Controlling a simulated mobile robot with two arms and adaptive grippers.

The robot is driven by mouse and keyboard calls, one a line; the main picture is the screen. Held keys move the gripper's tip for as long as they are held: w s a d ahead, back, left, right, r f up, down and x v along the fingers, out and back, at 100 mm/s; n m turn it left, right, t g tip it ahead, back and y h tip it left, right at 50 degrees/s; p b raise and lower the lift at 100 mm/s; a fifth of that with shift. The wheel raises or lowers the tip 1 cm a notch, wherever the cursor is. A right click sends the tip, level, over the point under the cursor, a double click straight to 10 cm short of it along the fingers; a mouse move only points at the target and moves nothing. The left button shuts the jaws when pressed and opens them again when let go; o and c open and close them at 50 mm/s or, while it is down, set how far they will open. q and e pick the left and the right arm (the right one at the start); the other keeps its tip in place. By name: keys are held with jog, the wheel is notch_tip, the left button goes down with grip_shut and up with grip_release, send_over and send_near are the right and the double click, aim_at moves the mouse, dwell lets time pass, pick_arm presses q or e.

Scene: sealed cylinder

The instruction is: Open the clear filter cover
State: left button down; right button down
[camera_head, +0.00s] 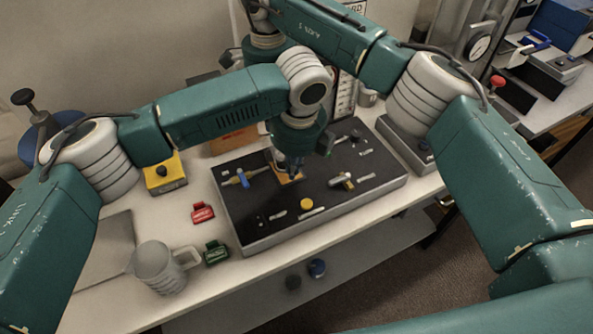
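The black-topped panel (262,224) lies on the white table in the middle. My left gripper (289,172) points down over the panel's back-left part, right above a small orange-yellow piece (290,180). A clear cover cannot be made out there; the gripper hides much of that spot, and its finger opening is too small to read. A blue-handled valve (243,178) with a yellow end lies just left of the gripper. My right arm reaches across the back, and its gripper is mostly hidden behind the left arm.
On the panel are a yellow disc (306,203) and a brass fitting with a blue part (346,181). The table's front edge runs close below the panel.

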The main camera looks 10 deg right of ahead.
pick_arm(q)
jog(key=shift+w+a+r, duration=0.15)
jog(key=shift+w+r, duration=0.3)
pick_arm(e)
jog(key=shift+f, duration=0.1)
